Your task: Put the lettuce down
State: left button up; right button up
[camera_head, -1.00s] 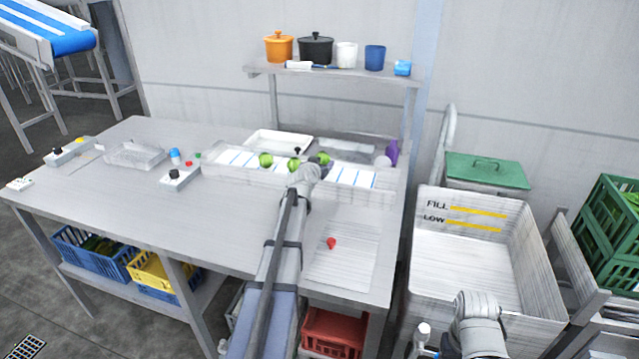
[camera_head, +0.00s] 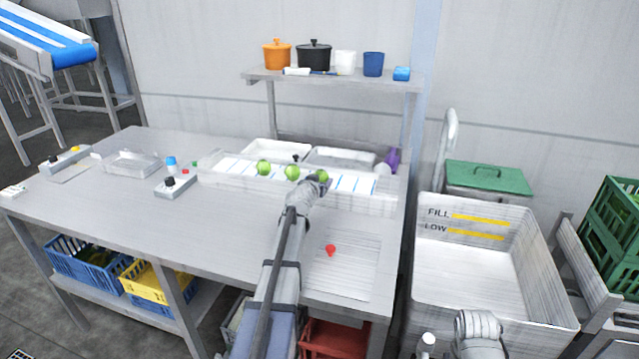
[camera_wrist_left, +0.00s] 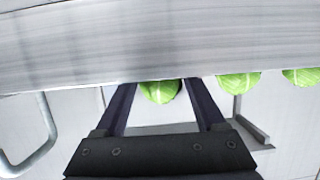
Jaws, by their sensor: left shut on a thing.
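My left gripper (camera_head: 316,183) is shut on a round green lettuce (camera_head: 322,175), the rightmost of three in the head view. The left wrist view shows this lettuce (camera_wrist_left: 160,92) between the two dark fingers. It is at the long pale tray with blue stripes (camera_head: 225,181); I cannot tell whether it touches the tray. Two more lettuces, a middle one (camera_head: 292,172) and a left one (camera_head: 263,168), sit in a row along the tray, apart from the held one. My gripper partly hides the held lettuce from below. My right gripper is not in view.
White trays (camera_head: 278,147) stand behind the striped tray, with a purple bottle (camera_head: 392,160) at its right end. A shelf (camera_head: 330,77) with pots and cups is above. A red object (camera_head: 330,250) lies on the front right of the table. A large bin (camera_head: 465,275) stands to the right.

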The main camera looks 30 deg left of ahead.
pick_arm(q)
jog(key=o, duration=1.4)
jog(key=shift+r+p, duration=0.2)
jog(key=shift+p, duration=0.15)
jog(key=p+v, duration=0.3)
jog(key=v, duration=0.9)
